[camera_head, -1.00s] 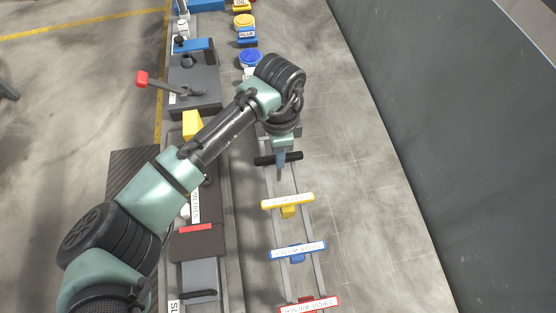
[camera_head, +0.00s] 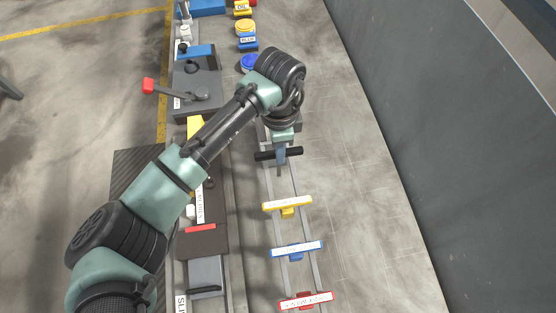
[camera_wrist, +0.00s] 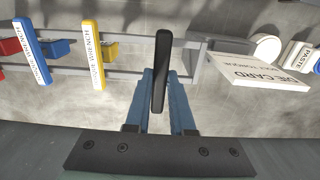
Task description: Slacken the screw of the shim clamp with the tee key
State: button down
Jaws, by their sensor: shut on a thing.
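My gripper (camera_head: 281,158) is over the far end of a rail rack. Its blue fingers, also in the wrist view (camera_wrist: 160,98), are shut on the black bar handle of the tee key (camera_head: 265,156). In the wrist view the handle (camera_wrist: 162,50) stands lengthwise between the fingers. A thin shank shows below the fingers in the head view; I cannot tell whether it is clear of the rack. I cannot make out the shim clamp or its screw for certain; my arm covers part of the bench.
The rack (camera_head: 316,270) carries yellow (camera_head: 287,203), blue (camera_head: 297,248) and red (camera_head: 306,300) labelled wrenches. Left is a bench with a dark block (camera_head: 203,240) and a red-knobbed lever (camera_head: 148,86). A card board (camera_wrist: 265,72) is beside the fingers. Floor is clear before the grey wall (camera_head: 400,120).

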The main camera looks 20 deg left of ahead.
jog(key=shift+r+p, duration=3.15)
jog(key=shift+r, duration=0.6)
notch_tip(320, 180, up, 8)
jog(key=p, duration=0.4)
jog(key=s+d+f+n+b, duration=0.3)
jog(key=s+d+f+n, duration=0.1)
jog(key=d+f, duration=0.3)
jog(key=s+d+f+n+b, duration=0.3)
jog(key=d+f+n+b, duration=0.1)
jog(key=d+f+n, duration=0.3)
notch_tip(320, 180, down, 3)
jog(key=shift+s+r, duration=0.2)
jog(key=shift+s, duration=0.15)
jog(key=shift+d+r, duration=0.1)
jog(key=shift+r, duration=0.05)
